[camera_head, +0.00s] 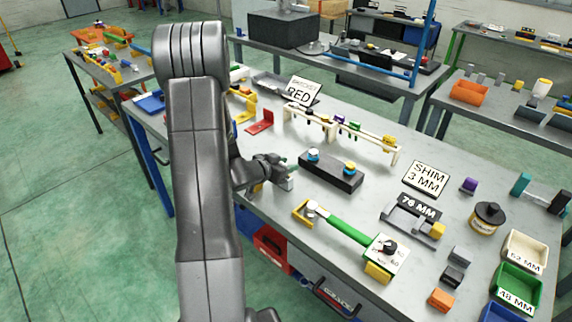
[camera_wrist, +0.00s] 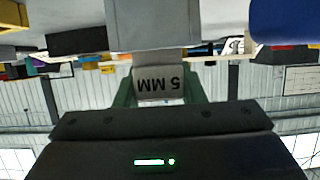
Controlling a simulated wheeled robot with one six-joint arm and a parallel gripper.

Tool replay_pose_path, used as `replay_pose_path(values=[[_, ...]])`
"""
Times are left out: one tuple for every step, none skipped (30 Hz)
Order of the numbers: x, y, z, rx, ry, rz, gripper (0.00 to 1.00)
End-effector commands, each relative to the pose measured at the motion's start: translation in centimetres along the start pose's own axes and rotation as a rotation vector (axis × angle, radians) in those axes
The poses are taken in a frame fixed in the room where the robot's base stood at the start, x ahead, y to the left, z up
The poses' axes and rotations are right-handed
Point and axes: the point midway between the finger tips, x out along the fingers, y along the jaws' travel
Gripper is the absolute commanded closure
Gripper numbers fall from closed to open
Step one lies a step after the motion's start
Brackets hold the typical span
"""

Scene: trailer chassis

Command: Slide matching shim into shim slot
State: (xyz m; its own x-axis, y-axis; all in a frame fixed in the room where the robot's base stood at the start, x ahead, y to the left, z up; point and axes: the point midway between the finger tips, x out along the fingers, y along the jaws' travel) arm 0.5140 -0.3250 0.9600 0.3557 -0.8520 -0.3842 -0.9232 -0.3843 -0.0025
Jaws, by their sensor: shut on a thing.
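My gripper (camera_head: 280,172) is at the near edge of the workbench, left of the black box; its green fingers (camera_wrist: 158,90) show in the wrist view. A small grey piece (camera_head: 286,184) shows by my gripper in the head view. A white sign (camera_head: 426,178) reads "SHIM 3 MM". I cannot make out the shim slot.
The black box (camera_head: 331,171) with two knobs stands right of my gripper. A rack of coloured pieces (camera_head: 340,128) stands behind. Labelled bins (camera_head: 517,285) and small blocks crowd the right end.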

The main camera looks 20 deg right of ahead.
Motion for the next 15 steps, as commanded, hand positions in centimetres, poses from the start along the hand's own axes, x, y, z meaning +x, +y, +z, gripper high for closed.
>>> replay_pose_path(values=[[0.07,-0.01,0.16,0.000,0.000,0.000,0.87],[0.09,-0.01,0.21,0.000,0.000,0.000,0.87],[0.12,-0.01,0.29,0.000,0.000,0.000,0.87],[0.14,-0.01,0.34,0.000,0.000,0.000,0.87],[0.17,-0.01,0.40,0.000,0.000,0.000,0.87],[0.20,-0.01,0.47,0.000,0.000,0.000,0.87],[0.22,-0.01,0.52,0.000,0.000,0.000,0.87],[0.24,-0.01,0.57,0.000,0.000,0.000,0.87],[0.27,-0.01,0.63,0.000,0.000,0.000,0.87],[0.28,-0.01,0.66,0.000,0.000,0.000,0.87],[0.29,-0.01,0.68,0.000,0.000,0.000,0.87],[0.29,-0.01,0.69,0.001,0.000,0.000,0.87],[0.29,-0.01,0.69,0.001,0.000,0.000,0.87],[0.29,-0.01,0.68,0.001,0.000,0.000,0.87],[0.28,-0.01,0.67,0.001,0.000,0.000,0.87]])
